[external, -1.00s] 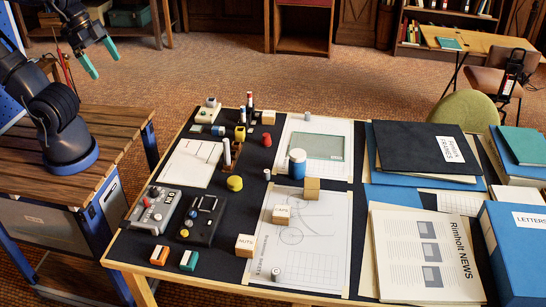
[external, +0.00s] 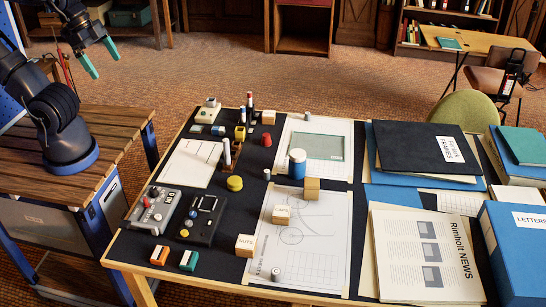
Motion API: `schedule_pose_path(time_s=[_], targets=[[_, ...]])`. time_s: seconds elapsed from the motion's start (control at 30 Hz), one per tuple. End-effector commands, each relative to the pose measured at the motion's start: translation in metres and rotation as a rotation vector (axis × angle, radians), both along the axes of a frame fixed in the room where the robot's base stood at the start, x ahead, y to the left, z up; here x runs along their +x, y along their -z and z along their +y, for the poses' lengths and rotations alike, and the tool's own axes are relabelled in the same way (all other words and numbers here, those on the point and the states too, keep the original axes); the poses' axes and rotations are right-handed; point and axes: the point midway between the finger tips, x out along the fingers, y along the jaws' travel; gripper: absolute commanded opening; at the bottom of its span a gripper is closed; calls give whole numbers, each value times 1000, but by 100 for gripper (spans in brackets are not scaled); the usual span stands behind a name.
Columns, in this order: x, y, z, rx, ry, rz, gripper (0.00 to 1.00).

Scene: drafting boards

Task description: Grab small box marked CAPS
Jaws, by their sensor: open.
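My gripper (external: 101,57), with green fingers, is open and empty at the upper left. It is high above the floor and far from the boxes.
A blue and white jar (external: 297,163) stands behind the boxes. Two control units (external: 202,218) and a yellow round piece (external: 235,183) lie to the left. Folders, a newspaper (external: 425,255) and a LETTERS binder (external: 520,250) fill the right side.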

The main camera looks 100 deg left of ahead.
Motion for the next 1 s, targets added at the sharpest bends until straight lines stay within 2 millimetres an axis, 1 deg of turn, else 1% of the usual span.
schedule_pose_path(time_s=[0.17,0.27,0.3,0.33,0.57,0.67,0.77,0.83,1.0], targets=[[0,0,0,0,0,0,100],[0,0,0,0,0,0,82],[0,0,0,0,0,0,74],[0,0,0,0,0,0,73],[0,0,0,0,0,0,73],[4,-1,0,-7,-8,4,73],[15,-4,-2,-26,-33,17,73],[28,-5,-3,-50,-62,31,73],[68,-10,-8,-121,-157,72,73]])
